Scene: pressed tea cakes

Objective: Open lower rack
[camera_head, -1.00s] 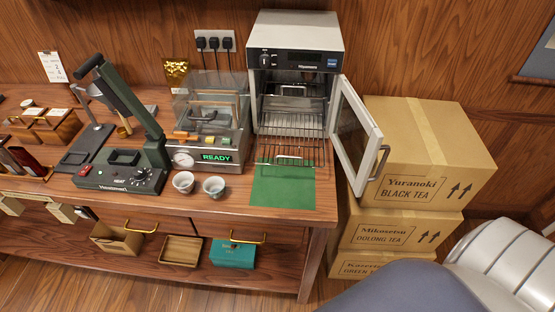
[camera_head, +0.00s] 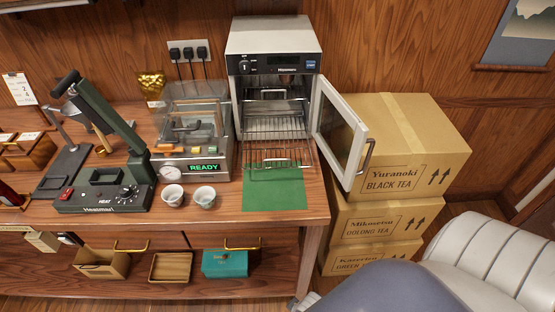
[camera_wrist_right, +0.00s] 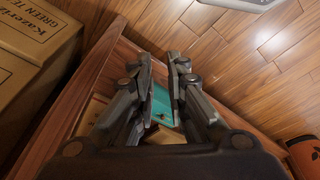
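The small oven (camera_head: 273,38) stands on the wooden table with its glass door (camera_head: 338,134) swung open to the right. The lower wire rack (camera_head: 277,155) sticks out of the oven's front, above a green mat (camera_head: 275,197). An upper rack (camera_head: 272,95) sits inside the oven. In the right wrist view my right gripper (camera_wrist_right: 163,62) has its two fingers apart with nothing between them. It points down past the table's side toward the floor, away from the rack. My left gripper is not in view.
Stacked tea cartons (camera_head: 402,140) stand right of the table, close to the open door. A press (camera_head: 105,190), a sealing machine showing READY (camera_head: 205,168) and two cups (camera_head: 204,196) are left of the mat. A teal box (camera_head: 224,263) sits on the lower shelf.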

